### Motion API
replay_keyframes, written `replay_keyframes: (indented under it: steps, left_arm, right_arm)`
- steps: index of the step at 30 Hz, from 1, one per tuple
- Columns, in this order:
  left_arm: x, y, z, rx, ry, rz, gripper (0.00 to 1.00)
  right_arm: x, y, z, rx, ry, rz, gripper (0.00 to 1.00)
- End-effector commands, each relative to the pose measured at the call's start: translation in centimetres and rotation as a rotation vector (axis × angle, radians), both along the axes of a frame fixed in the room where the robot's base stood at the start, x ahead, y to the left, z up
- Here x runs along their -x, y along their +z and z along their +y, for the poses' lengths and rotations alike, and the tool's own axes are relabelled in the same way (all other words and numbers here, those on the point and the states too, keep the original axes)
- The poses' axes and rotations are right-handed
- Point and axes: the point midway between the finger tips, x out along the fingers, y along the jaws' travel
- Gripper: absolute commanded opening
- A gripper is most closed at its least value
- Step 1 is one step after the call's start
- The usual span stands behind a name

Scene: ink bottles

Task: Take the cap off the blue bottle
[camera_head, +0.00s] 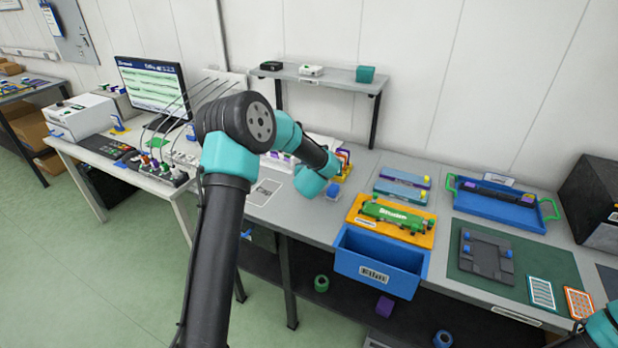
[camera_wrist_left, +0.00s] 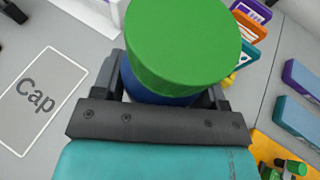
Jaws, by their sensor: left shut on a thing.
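In the left wrist view a wide green round cap (camera_wrist_left: 180,45) sits over a narrower blue bottle (camera_wrist_left: 165,98). The fingers of my left gripper (camera_wrist_left: 165,92) stand on both sides of the blue part just below the green, shut on it. In the head view my left gripper (camera_head: 318,184) is low over the table, and a blue part (camera_head: 333,189) shows beside it above a small greyish base; the green is hidden there. A white outlined area marked "Cap" (camera_wrist_left: 37,98) lies bare on the table to the left.
An orange tray (camera_head: 417,238) with a green stapler-like item stands to the right, behind a blue bin (camera_head: 380,262). Colourful upright boxes (camera_wrist_left: 252,35) stand just beyond the gripper. A monitor and cables are at the left.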

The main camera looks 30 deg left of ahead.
Motion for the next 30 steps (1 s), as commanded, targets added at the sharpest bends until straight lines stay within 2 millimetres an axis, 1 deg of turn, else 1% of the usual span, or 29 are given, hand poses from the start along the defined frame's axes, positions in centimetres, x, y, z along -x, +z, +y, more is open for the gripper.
replay_keyframes:
  steps: [6, 8, 12, 15, 28, 29, 30]
  left_arm:
    - [0.0, -0.2, 0.0, -0.001, 0.0, 0.0, 0.0]
    - [0.0, -0.8, 0.0, -0.001, -0.001, 0.002, 0.0]
    - [0.0, -2.6, 0.0, -0.001, 0.0, 0.002, 0.0]
    - [0.0, -3.4, 0.0, -0.001, 0.0, 0.0, 0.0]
    - [0.0, -3.8, 0.0, -0.001, 0.0, -0.001, 0.0]
    - [0.0, -3.8, 0.0, -0.001, 0.0, -0.001, 0.69]
    - [0.0, -3.8, 0.0, -0.001, 0.0, -0.001, 0.73]
  right_arm:
    - [0.0, 0.0, 0.0, 0.0, 0.0, 0.0, 0.78]
    - [0.0, 0.0, 0.0, 0.0, 0.0, 0.0, 0.78]
    - [0.0, 0.0, 0.0, 0.0, 0.0, 0.0, 0.78]
    - [0.0, 0.0, 0.0, 0.0, 0.0, 0.0, 0.78]
    - [0.0, 0.0, 0.0, 0.0, 0.0, 0.0, 0.78]
    - [0.0, 0.0, 0.0, 0.0, 0.0, 0.0, 0.78]
    - [0.0, 0.0, 0.0, 0.0, 0.0, 0.0, 0.78]
